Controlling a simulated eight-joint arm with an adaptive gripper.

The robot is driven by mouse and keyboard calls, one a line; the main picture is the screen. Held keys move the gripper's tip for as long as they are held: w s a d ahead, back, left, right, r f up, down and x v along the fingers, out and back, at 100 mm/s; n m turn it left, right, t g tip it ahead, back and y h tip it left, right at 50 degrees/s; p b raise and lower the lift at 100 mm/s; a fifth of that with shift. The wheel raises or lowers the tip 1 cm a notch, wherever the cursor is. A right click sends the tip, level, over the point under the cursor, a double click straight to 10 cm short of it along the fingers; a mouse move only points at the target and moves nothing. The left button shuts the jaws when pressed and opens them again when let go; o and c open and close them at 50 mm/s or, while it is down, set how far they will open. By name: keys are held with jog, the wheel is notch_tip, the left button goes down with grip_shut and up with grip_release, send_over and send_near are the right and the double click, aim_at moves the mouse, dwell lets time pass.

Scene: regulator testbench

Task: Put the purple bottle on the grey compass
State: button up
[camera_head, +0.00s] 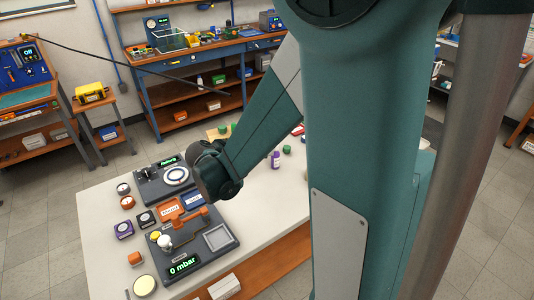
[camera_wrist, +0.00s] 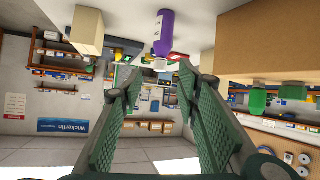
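The purple bottle (camera_head: 275,160) with a white cap stands upright on the white table, right of my arm in the head view. In the wrist view, which is upside down, the purple bottle (camera_wrist: 163,32) shows beyond my fingertips, near the middle. My gripper (camera_wrist: 157,85) is open, with nothing between its green ridged fingers. It is hidden in the head view. Several small dial-faced items stand at the table's left side. A round dark grey one (camera_head: 123,188) may be the grey compass; a square blackish one (camera_head: 147,218) is nearby. Nothing touches either from above.
A regulator panel (camera_head: 190,245) with a "0 mbar" display and a second device (camera_head: 163,182) with a round plate fill the table's left part. Green-topped items (camera_head: 287,149) stand near the bottle. A pale block (camera_wrist: 87,30) and a large tan box (camera_wrist: 268,42) flank it in the wrist view.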

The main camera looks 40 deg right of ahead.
aim_at(275, 156)
jog(key=shift+w+d+f+m+g+h, duration=0.3)
jog(key=shift+w+d+f+m+h, duration=0.3)
jog(key=shift+m, duration=0.4)
jog(key=shift+d+r, duration=0.1)
jog(key=shift+d, duration=0.05)
jog(key=shift+x, duration=1.35)
jog(key=shift+b+x, duration=0.95)
jog(key=shift+x, duration=1.6)
jog(key=shift+d+r, duration=0.1)
jog(key=shift+r, duration=0.1)
grip_shut()
